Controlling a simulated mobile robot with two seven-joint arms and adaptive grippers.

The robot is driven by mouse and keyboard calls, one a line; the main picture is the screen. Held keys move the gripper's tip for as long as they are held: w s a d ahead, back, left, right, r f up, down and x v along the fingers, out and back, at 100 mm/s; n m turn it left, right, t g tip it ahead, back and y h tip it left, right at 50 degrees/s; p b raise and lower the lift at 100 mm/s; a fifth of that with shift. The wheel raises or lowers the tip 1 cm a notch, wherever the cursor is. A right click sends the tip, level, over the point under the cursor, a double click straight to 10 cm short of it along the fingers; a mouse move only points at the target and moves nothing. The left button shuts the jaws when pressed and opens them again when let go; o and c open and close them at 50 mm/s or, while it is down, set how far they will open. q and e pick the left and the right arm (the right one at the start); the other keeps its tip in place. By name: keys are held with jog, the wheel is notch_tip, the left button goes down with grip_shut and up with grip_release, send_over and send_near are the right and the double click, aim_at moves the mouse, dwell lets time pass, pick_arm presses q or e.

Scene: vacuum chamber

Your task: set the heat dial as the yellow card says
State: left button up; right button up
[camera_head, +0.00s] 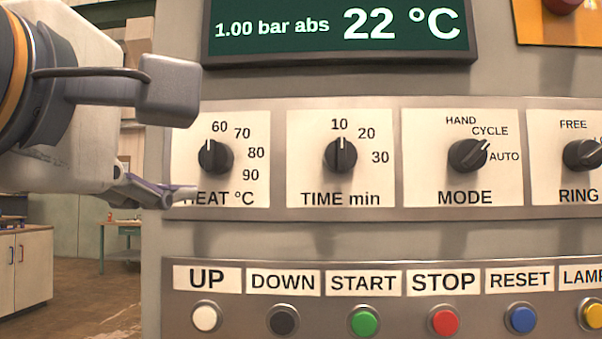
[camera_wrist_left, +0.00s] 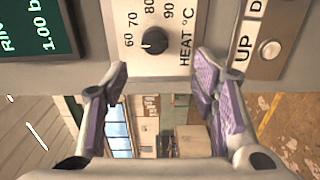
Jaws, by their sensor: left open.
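The heat dial (camera_head: 214,156) is a black round knob on a white plate marked 60, 70, 80 and 90. Its white pointer line points up at about 60. The wrist view shows the same dial (camera_wrist_left: 154,40) turned sideways, near the top middle. My left gripper (camera_wrist_left: 162,70) is open and empty, its fingers apart on either side of the dial's line and short of the plate. In the head view, one finger of the left gripper (camera_head: 180,192) shows at the plate's lower left; the other is hidden. No yellow card with a setting is seen. My right gripper is not in view.
The TIME dial (camera_head: 340,155) and MODE dial (camera_head: 467,154) sit to the right. A row of push buttons, including the white UP button (camera_head: 205,317), lies below. The display (camera_head: 340,30) above reads 22 °C. A wooden cabinet (camera_head: 25,268) stands back left.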

aim_at(208, 155)
pick_arm(q)
jog(key=w, duration=1)
jog(key=shift+d+r, duration=0.15)
jog(key=shift+r, duration=0.15)
jog(key=c, duration=1.2)
